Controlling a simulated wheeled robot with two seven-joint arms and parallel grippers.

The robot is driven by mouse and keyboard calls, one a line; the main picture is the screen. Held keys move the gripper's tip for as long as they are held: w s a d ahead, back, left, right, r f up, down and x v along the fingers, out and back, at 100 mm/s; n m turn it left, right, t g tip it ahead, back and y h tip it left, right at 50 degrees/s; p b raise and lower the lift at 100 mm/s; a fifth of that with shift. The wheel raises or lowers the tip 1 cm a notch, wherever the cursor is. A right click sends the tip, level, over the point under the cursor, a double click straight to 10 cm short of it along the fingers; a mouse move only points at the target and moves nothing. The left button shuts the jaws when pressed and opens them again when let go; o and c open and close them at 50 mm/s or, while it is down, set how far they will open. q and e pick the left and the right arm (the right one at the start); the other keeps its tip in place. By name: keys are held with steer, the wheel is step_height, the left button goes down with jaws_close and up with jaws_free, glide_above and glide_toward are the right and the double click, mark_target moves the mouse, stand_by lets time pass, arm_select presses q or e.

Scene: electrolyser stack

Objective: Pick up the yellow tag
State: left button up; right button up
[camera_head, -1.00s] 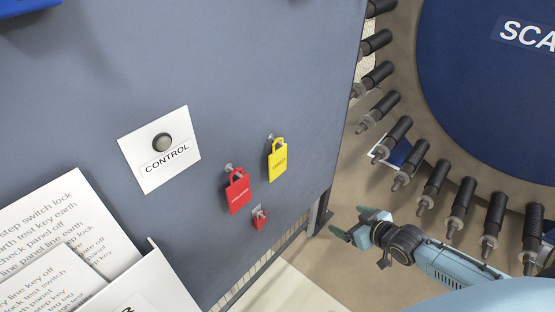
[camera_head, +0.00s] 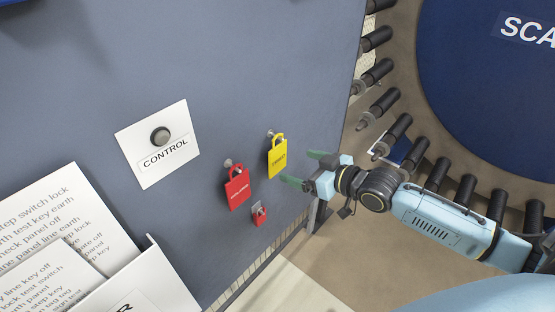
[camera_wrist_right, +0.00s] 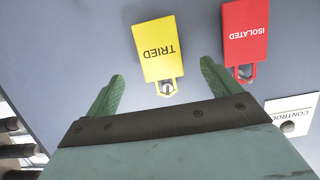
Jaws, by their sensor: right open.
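The yellow tag (camera_head: 278,158) hangs from a peg on the grey panel (camera_head: 230,70), right of a red tag (camera_head: 238,188). In the right wrist view the yellow tag (camera_wrist_right: 157,48) reads TRIED, and its loop sits over a round peg end. My right gripper (camera_head: 302,168) is open and empty, just right of the yellow tag and apart from it. In the wrist view its two green fingers (camera_wrist_right: 163,85) are spread, with the tag's loop ahead between them. My left gripper is not in view.
The red tag reads ISOLATED in the wrist view (camera_wrist_right: 246,33), close to one finger. A small red padlock (camera_head: 259,213) hangs below. A CONTROL plate (camera_head: 158,143) with a round knob is at left. White paper holders (camera_head: 140,285) stand lower left.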

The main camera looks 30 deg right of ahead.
mark_target(279, 154)
steer(key=b+x, duration=0.1)
steer(key=x, duration=0.4)
steer(key=shift+w, duration=0.35)
steer(key=shift+w+a+f, duration=0.2)
steer(key=shift+w+a, duration=0.05)
steer(key=shift+w, duration=0.1)
steer(key=c, duration=1.1)
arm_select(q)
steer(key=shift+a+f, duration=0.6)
arm_select(e)
steer(key=shift+o, duration=0.2)
steer(key=shift+r, duration=0.1)
steer(key=shift+r, duration=0.55)
steer(key=shift+s+d+r, duration=0.1)
steer(key=shift+s+r, duration=0.05)
steer(key=shift+r, duration=0.05)
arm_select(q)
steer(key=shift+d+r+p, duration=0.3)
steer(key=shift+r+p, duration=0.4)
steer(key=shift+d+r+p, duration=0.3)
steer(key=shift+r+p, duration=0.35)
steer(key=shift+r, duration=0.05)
arm_select(e)
steer(key=s+d, duration=0.3)
steer(key=s, duration=0.5)
steer(key=s+d, duration=0.3)
steer(key=s, duration=0.5)
steer(key=shift+s+d, duration=0.15)
steer(key=shift+d, duration=0.25)
